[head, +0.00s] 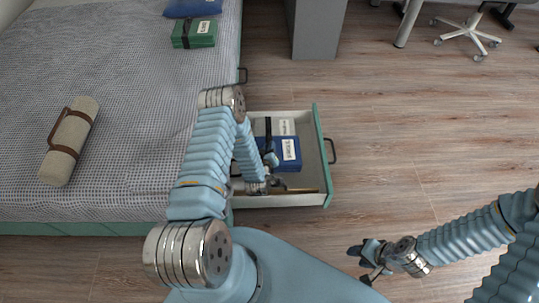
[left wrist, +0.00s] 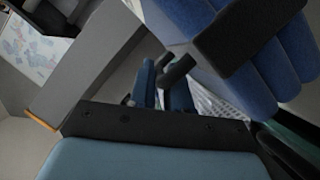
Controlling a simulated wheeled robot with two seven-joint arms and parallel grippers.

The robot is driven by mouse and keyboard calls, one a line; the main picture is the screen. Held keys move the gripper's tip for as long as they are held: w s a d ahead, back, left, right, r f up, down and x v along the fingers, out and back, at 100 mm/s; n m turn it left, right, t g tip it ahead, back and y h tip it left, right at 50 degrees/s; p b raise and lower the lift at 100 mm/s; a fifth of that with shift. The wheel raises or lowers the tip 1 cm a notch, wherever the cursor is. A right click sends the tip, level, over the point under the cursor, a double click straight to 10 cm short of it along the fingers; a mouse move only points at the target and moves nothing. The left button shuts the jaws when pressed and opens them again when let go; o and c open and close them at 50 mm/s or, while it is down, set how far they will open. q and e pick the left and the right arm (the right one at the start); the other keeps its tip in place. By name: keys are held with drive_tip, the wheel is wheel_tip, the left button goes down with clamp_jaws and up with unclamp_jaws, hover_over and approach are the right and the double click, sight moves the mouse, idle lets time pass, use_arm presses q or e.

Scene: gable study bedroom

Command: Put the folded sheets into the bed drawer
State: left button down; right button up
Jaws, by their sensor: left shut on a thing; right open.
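The bed drawer (head: 318,125) is pulled out from the bed's side. A blue folded sheet bundle (head: 290,155) with a white label is in it, beside a grey bundle (head: 257,127) with a white label and dark strap. My left gripper (head: 270,161) is inside the drawer, shut at the blue bundle's left edge. The left wrist view shows blue folded cloth (left wrist: 290,60) with a black strap close to the fingers; the exact grip is hard to see. A green strapped bundle (head: 205,41) and another blue bundle (head: 190,8) lie on the bed. My right gripper (head: 366,255) is open and empty above the floor.
A beige roll with brown straps (head: 75,135) lies on the bed (head: 125,85). A thin brown object (head: 302,191) lies along the drawer's near side. A grey cabinet (head: 317,30) and a chair base (head: 467,30) stand at the back. The wooden floor right of the drawer is clear.

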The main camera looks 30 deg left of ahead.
use_arm(q)
drive_tip(key=shift+f, duration=1.85)
drive_tip(key=shift+f, duration=0.1)
